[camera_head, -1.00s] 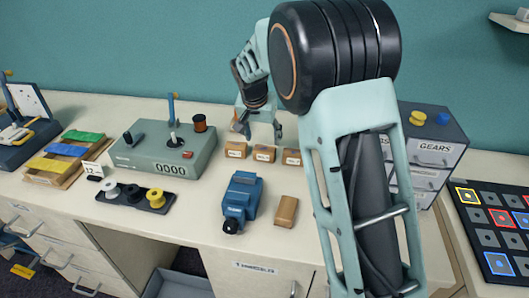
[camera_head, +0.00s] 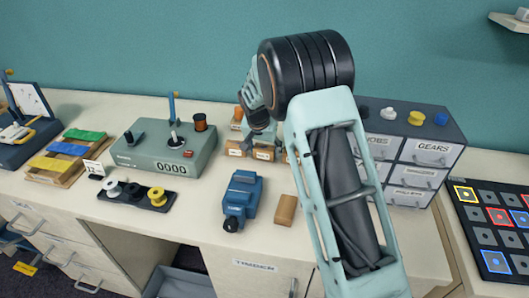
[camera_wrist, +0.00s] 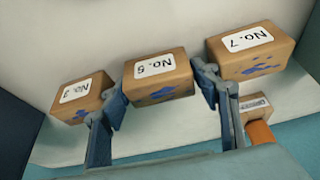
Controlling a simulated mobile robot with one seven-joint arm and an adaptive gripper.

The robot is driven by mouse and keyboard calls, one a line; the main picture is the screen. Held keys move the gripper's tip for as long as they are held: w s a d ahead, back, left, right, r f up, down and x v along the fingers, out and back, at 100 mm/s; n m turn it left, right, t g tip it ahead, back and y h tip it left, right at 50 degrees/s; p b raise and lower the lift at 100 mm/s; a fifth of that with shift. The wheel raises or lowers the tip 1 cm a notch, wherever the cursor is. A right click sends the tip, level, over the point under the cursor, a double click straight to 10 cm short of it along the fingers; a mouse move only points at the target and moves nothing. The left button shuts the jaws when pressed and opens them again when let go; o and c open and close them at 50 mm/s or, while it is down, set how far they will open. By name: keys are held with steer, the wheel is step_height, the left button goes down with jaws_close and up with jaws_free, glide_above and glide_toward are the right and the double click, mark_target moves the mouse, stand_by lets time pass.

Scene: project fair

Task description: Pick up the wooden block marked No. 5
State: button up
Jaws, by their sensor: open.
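The wooden block marked No. 5 (camera_wrist: 157,80) is in the middle of a row in the wrist view, its label upside down and blue marks on one side. My gripper (camera_wrist: 163,92) is open, with one finger on each side of this block; I cannot tell whether they touch it. The No. 3 block (camera_wrist: 83,97) is just outside the left finger and the No. 7 block (camera_wrist: 250,52) just outside the right one. In the head view, the middle block (camera_head: 263,153) sits under my gripper, and my arm hides most of the right block.
Another labelled block (camera_wrist: 255,104) and an orange cylinder (camera_wrist: 260,132) lie close by the right finger. A green counter box (camera_head: 160,160), a blue tool (camera_head: 242,198) and a plain wooden block (camera_head: 285,210) stand nearby. A grey drawer cabinet (camera_head: 425,135) is at right.

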steer(key=shift+c, duration=0.7)
steer(key=c, duration=0.7)
steer(key=shift+r, duration=0.1)
